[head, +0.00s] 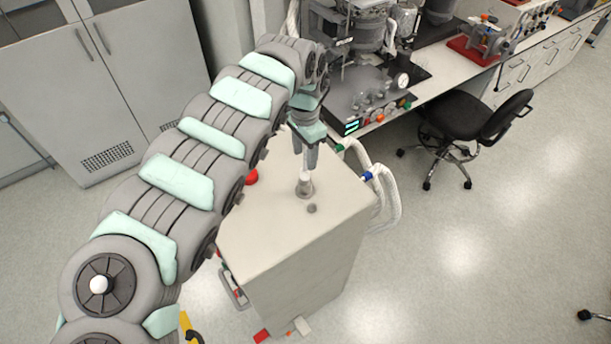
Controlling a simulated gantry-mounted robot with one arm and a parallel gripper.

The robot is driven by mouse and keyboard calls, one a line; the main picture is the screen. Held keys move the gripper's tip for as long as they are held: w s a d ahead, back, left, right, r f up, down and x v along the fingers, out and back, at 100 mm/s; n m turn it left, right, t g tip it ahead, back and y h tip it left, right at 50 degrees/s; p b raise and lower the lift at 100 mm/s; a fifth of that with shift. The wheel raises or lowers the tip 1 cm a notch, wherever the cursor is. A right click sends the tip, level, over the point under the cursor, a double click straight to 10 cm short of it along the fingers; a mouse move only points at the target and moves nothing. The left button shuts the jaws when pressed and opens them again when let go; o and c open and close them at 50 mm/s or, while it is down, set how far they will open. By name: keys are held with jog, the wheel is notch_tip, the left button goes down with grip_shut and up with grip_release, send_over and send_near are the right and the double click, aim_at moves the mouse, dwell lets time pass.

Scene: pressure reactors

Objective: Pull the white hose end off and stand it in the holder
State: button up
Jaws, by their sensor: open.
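A cream cabinet (285,240) stands below my arm. Two white hoses come off its right side, one with a green collar (340,147) and one with a blue collar (368,176); the white hose (390,200) curves down beside the cabinet. I cannot tell which end the task means. A small upright pale grey cylinder (304,184), perhaps the holder, stands on the cabinet top. My gripper (306,166) points down just above or beside this cylinder, left of the hose collars. It is open; the fingers partly overlap in this view, and contact cannot be told.
The reactor bench (440,80) with a gauge stands behind. A black chair (470,125) is at the right.

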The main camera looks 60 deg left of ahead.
aim_at(306, 170)
jog(key=shift+f, duration=0.1)
notch_tip(306, 170, down, 8)
jog(key=b, duration=0.3)
jog(key=shift+d+r, duration=0.1)
jog(key=shift+r, duration=0.1)
jog(key=shift+f+b, duration=0.35)
jog(key=shift+f, duration=0.25)
jog(key=shift+r+p, duration=0.1)
jog(key=shift+p, duration=0.5)
dwell(0.4)
jog(key=shift+c, duration=0.6)
grip_shut()
jog(key=shift+r, duration=0.1)
dwell(1.0)
